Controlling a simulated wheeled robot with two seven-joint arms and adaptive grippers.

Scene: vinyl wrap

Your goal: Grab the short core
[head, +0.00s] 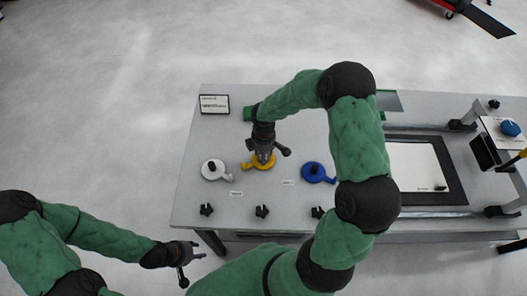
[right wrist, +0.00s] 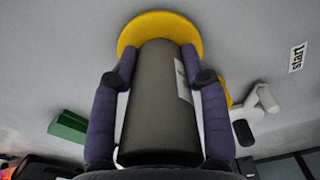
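A dark grey cylinder (right wrist: 160,105), the core, stands on a yellow round base in the right wrist view; a pale label shows on its side. My right gripper (right wrist: 160,62) comes down over it, with one purple finger against each side. The gripper looks closed on it. In the head view my right gripper (head: 262,157) is over the yellow base (head: 252,166) and mostly hides the core. My left gripper (head: 187,265) is open and empty, low in front of the table.
On the table (head: 255,203), a white base (head: 214,170) is left of the yellow one and a blue base (head: 318,173) right. Several black knobs line the front edge. A sign (head: 214,104) stands at back left. A white panel with dark border (head: 418,167) lies right.

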